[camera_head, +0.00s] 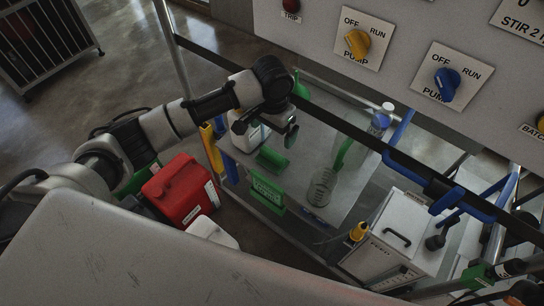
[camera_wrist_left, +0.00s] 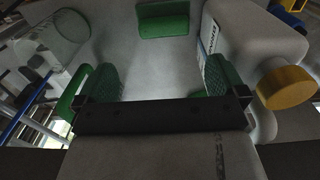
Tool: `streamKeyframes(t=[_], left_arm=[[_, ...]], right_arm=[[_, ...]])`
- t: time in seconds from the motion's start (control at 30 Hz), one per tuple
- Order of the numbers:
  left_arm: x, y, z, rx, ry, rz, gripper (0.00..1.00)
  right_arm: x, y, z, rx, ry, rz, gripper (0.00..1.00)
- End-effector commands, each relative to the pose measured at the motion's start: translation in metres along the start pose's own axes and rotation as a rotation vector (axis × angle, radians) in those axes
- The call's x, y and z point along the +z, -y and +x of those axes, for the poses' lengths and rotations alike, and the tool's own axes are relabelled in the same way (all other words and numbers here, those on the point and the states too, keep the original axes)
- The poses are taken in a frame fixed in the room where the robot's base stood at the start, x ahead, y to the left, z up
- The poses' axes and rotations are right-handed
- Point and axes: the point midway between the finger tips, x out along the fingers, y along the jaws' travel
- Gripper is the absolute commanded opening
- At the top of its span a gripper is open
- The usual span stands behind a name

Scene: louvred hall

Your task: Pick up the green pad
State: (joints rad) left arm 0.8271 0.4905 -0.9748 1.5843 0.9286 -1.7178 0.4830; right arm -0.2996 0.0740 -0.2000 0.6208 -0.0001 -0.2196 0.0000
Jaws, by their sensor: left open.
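The green pad (camera_head: 272,160) lies on the light grey shelf top, between a white jug and a clear glass vessel. It also shows in the left wrist view (camera_wrist_left: 163,18), at the top middle, ahead of the gap between my fingers and apart from them. My left gripper (camera_head: 284,134) hangs just above and beyond the pad in the head view. In the wrist view its two green-faced fingers (camera_wrist_left: 163,82) stand wide apart with nothing held between them. One finger is largely hidden in the head view. My right gripper is not in view.
The white jug (camera_head: 240,142), with a yellow cap in the wrist view (camera_wrist_left: 286,87), stands close to my gripper. The clear glass vessel (camera_head: 320,187) is to the right. A dark rail (camera_head: 340,122) and the knob panel (camera_head: 385,55) are beyond. A red canister (camera_head: 180,190) is left.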

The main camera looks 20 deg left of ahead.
Motion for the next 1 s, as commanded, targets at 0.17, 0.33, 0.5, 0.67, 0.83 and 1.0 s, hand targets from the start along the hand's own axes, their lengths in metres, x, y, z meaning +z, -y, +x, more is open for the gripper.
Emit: streamKeyframes(t=[0.17,0.33,0.5,0.67,0.83,1.0], left_arm=[[-0.002,0.006,0.015,-0.009,0.014,-0.015,1.0],[-0.001,0.006,0.042,-0.009,0.012,-0.013,1.0],[-0.002,0.006,0.056,-0.01,0.01,-0.012,1.0],[-0.001,0.006,0.075,-0.009,0.011,-0.012,1.0],[-0.001,0.006,0.103,-0.009,0.011,-0.012,1.0],[-0.001,0.006,0.115,-0.009,0.008,-0.011,1.0]], right_arm=[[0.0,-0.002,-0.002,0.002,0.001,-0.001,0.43],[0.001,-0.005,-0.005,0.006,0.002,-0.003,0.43],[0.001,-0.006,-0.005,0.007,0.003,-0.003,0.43],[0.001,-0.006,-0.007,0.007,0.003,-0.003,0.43],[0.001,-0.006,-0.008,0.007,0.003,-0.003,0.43],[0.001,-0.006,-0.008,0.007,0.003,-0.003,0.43]])
